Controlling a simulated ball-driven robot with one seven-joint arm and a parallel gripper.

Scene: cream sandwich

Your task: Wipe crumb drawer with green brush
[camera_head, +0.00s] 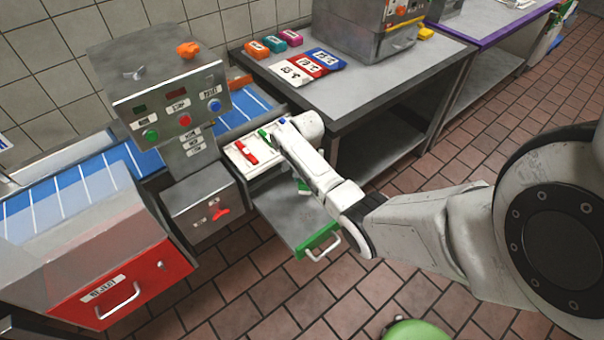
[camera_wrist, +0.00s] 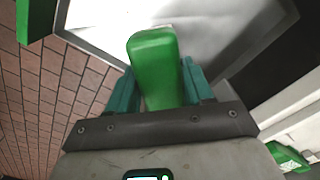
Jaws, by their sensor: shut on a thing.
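The crumb drawer (camera_head: 285,212) is pulled out below the conveyor machine. It has a grey metal tray, a green front and a white handle. In the wrist view, my gripper (camera_wrist: 155,85) is shut on the green brush (camera_wrist: 153,55), whose rounded green part shows between the teal fingers. The grey drawer surface (camera_wrist: 100,25) lies beyond the brush. In the head view my arm covers most of the gripper; a small green patch shows below the arm, over the drawer. Brush contact with the drawer is unclear, and no crumbs can be made out.
A white holder (camera_head: 236,158) with a red-handled tool is above the drawer. A steel table (camera_head: 385,72) with packets stands behind my arm.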

